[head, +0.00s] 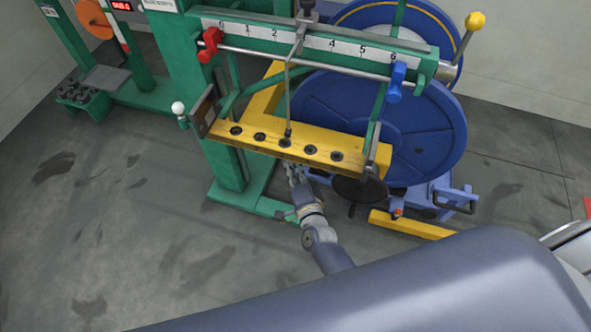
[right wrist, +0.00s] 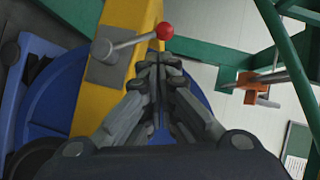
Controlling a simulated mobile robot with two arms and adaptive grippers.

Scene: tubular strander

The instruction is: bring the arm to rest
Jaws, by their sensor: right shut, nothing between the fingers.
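My right gripper (head: 296,180) is below the front edge of the yellow bar with the row of dark holes (head: 270,139), in front of the green machine frame. In the right wrist view its fingers (right wrist: 158,68) are together with nothing between them. A grey lever with a red ball end (right wrist: 165,31) shows just beyond the fingertips; I cannot tell whether they touch it. The lever sits on a grey block on a yellow beam (right wrist: 96,98). My left gripper is not in view.
A blue reel (head: 425,140) stands behind the bar. A numbered scale (head: 318,41) with a red clamp (head: 210,43) and a blue clamp (head: 396,80) runs above. A yellow rail (head: 412,226) lies at lower right. The floor (head: 110,220) at left is clear.

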